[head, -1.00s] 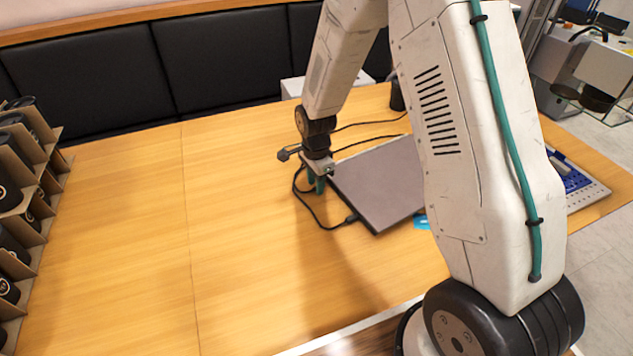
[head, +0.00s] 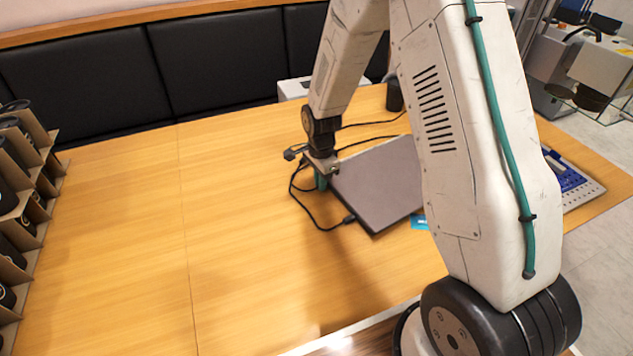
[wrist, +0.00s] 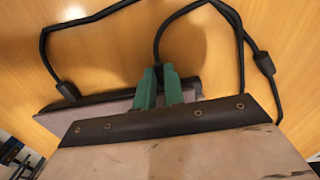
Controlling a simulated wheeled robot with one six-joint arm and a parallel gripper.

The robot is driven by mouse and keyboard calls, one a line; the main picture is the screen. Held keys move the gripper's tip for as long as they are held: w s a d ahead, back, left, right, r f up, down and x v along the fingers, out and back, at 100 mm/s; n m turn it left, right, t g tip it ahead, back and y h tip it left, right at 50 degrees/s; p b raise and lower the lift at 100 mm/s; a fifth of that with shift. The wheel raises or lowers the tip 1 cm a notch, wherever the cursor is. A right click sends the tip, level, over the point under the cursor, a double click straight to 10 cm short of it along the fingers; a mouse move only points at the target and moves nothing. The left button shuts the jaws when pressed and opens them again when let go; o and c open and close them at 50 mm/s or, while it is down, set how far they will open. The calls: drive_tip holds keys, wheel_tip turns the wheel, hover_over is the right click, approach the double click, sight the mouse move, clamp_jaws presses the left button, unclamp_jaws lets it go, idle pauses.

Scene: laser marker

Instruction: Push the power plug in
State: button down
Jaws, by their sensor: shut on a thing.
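My gripper (head: 321,183) is low over the table at the left edge of a closed grey laptop (head: 378,184). In the wrist view its green fingers (wrist: 160,88) are shut on the power plug, which they mostly hide. A black cable (wrist: 157,48) runs out from between them. The laptop (wrist: 116,105) lies just beyond the fingers, partly covered by my gripper body. I cannot tell whether the held plug touches the laptop. A second black connector (head: 349,219) sits at the laptop's left edge, nearer the front; it also shows in the wrist view (wrist: 68,91).
Black cable (head: 296,197) loops on the table left of the laptop. A thicker cable piece (wrist: 264,64) lies at right in the wrist view. A shelf of dark cups (head: 25,200) stands far left. A blue-and-white device (head: 572,180) is at right. The left tabletop is clear.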

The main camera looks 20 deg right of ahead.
drive_tip(key=c, duration=1.5)
unclamp_jaws()
drive_tip(key=shift+d, duration=0.1)
drive_tip(key=shift+o, duration=0.2)
wheel_tip(320, 180, up, 8)
drive_tip(key=shift+f, duration=0.1)
